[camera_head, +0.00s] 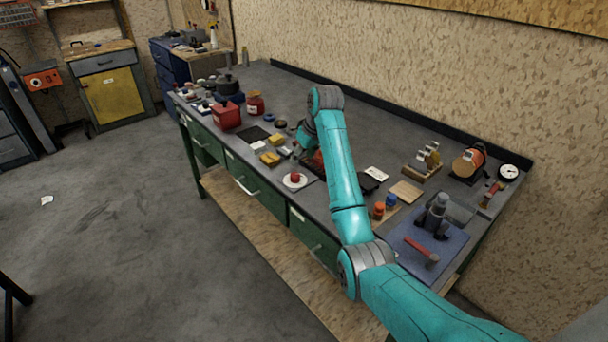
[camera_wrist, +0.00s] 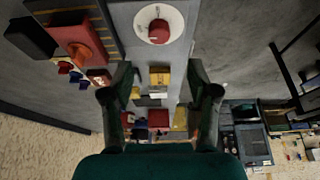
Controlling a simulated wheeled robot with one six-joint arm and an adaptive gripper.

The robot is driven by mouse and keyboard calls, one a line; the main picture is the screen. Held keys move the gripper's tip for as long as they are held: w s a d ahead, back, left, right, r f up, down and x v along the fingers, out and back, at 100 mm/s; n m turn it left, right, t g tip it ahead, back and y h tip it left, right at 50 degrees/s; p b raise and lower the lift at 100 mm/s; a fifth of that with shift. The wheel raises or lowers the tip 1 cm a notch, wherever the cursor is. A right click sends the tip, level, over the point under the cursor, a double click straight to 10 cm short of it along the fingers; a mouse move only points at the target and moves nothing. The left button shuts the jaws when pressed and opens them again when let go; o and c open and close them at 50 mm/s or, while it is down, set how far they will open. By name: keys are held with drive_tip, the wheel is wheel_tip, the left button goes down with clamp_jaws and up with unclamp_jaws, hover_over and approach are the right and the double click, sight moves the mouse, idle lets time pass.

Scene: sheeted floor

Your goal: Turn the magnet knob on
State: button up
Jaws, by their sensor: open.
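A red block with a raised orange-red piece on its face (camera_wrist: 80,42) shows at the upper left of the wrist view; it looks like the magnet with its knob, but I cannot be sure. In the head view, a red patch (camera_head: 317,160) shows beside my arm, mostly hidden by it. My gripper (camera_wrist: 162,88) is open and empty, its two dark fingers spread wide. The red block lies outside them, up and to the left. In the head view my gripper (camera_head: 304,142) hangs over the middle of the bench, partly hidden by my arm.
A red round thing sits on a white plate (camera_head: 286,184) near the bench's front edge. A black item (camera_head: 369,184), a wooden board (camera_head: 407,192) and a red-handled hammer (camera_head: 422,250) lie right.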

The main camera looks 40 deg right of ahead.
sight(295, 175)
drive_tip(key=x, duration=1)
drive_tip(key=shift+d, duration=0.1)
clamp_jaws()
